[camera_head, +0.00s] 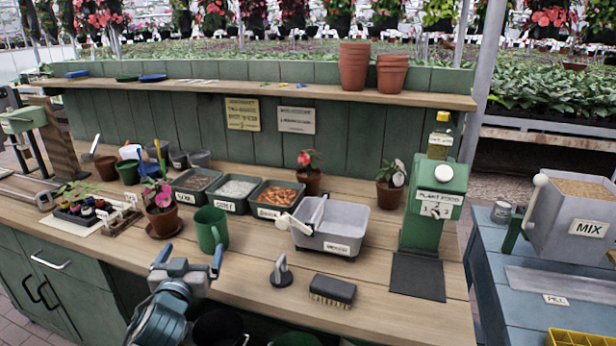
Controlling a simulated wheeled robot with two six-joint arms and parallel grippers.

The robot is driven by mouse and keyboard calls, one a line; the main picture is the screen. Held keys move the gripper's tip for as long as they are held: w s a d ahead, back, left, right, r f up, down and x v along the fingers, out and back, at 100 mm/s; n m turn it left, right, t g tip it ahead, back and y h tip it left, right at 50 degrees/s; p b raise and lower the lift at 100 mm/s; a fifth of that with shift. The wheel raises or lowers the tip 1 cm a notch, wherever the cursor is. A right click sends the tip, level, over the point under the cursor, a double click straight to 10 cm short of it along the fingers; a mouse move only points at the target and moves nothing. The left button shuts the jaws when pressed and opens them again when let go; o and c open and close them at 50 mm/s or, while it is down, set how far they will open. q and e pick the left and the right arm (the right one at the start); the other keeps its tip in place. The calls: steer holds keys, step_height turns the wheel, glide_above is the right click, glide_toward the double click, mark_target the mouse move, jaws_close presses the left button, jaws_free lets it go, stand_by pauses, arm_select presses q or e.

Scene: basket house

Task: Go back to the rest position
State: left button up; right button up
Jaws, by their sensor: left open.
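My left gripper (191,254) is in the lower left-middle of the head view, over the front edge of the wooden potting bench (400,318). Its two blue fingers are spread apart with nothing between them. A green mug (211,230) stands just beyond the fingers on the bench. I cannot tell whether the right finger touches it. My right gripper does not show.
A potted pink flower (160,206) stands left of the mug. A grey tub (336,228), a black knobbed tool (281,272) and a brush (332,290) are to the right. A green plant food dispenser (433,205) stands farther right.

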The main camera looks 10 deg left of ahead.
arm_select(q)
steer(key=s+d+f+m+g+h, duration=0.1)
steer(key=s+d+f+g, duration=0.1)
steer(key=s+f+g, duration=0.4)
steer(key=s+d+f+g, duration=0.1)
steer(key=s+d+f, duration=0.2)
steer(key=s+f, duration=0.55)
steer(key=s+d+f+m+g+h, duration=0.1)
steer(key=s+d+f+g, duration=0.25)
steer(key=s, duration=0.45)
steer(key=s+d+f+m+g+h, duration=0.1)
steer(key=s+d+f+g+h, duration=0.15)
steer(key=s+f, duration=0.4)
step_height(320, 180, down, 25)
steer(key=a+g, duration=0.2)
steer(key=s+a+f+g+p, duration=0.1)
steer(key=s+f, duration=1.1)
steer(key=f, duration=0.5)
steer(key=shift+a+y, duration=0.2)
steer(key=shift+y, duration=0.15)
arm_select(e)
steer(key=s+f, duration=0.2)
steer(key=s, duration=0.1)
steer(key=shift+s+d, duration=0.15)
